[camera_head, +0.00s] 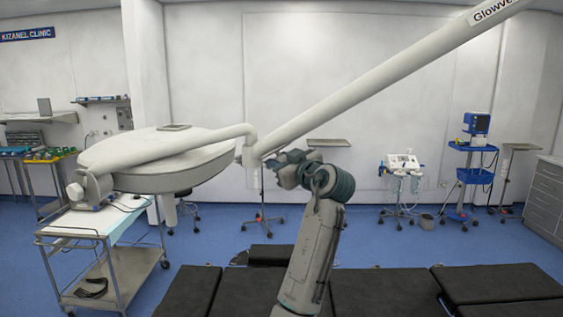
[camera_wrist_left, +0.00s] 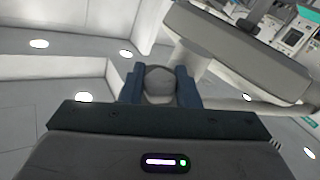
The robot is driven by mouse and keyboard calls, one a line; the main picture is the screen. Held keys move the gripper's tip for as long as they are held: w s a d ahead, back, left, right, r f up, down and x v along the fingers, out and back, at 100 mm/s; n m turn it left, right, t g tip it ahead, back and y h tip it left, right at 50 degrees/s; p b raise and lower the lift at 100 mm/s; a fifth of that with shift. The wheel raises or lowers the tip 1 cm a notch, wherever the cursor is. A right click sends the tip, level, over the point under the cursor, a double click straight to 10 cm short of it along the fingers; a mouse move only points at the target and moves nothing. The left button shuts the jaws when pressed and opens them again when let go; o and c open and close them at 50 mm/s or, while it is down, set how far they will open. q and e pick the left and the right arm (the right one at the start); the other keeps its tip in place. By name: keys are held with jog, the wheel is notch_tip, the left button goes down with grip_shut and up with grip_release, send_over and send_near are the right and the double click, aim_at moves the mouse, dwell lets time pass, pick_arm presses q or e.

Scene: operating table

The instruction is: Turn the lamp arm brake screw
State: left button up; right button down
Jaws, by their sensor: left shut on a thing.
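The white surgical lamp has a wide round head (camera_head: 160,160) at the left and a long straight lamp arm (camera_head: 380,85) rising to the upper right. They meet at a joint (camera_head: 249,150) near the middle. My left gripper (camera_head: 274,166) is at this joint, just below the lower end of the long arm. In the left wrist view, its two blue fingers (camera_wrist_left: 160,88) are shut on a rounded grey knob, the brake screw (camera_wrist_left: 160,80), one finger on each side. In the head view the gripper hides the screw. My right gripper is not in view.
Black operating table pads (camera_head: 385,300) lie below my left arm. A steel trolley (camera_head: 110,245) stands at the lower left, under the lamp head. A blue equipment cart (camera_head: 472,170) and a white device on a stand (camera_head: 402,170) are by the back wall.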

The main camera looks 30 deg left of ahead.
pick_arm(q)
jog(key=n+g+b, duration=0.1)
jog(key=g+b, duration=0.2)
jog(key=shift+f+g+y, duration=0.15)
jog(key=shift+g+y, duration=0.15)
jog(key=shift+g, duration=0.1)
jog(key=g, duration=0.2)
jog(key=n+g+b, duration=0.1)
jog(key=g, duration=0.1)
jog(key=shift+n+g, duration=0.3)
jog(key=shift+g, duration=0.1)
jog(key=g, duration=0.3)
jog(key=shift+r+n+g+b, duration=0.2)
jog(key=shift+n+g+b, duration=0.1)
jog(key=shift+n+b, duration=0.1)
jog(key=shift+n+g+h, duration=0.5)
jog(key=shift+g+h, duration=0.2)
jog(key=shift+g, duration=1)
jog(key=shift+g+p, duration=0.3)
jog(key=o, duration=1)
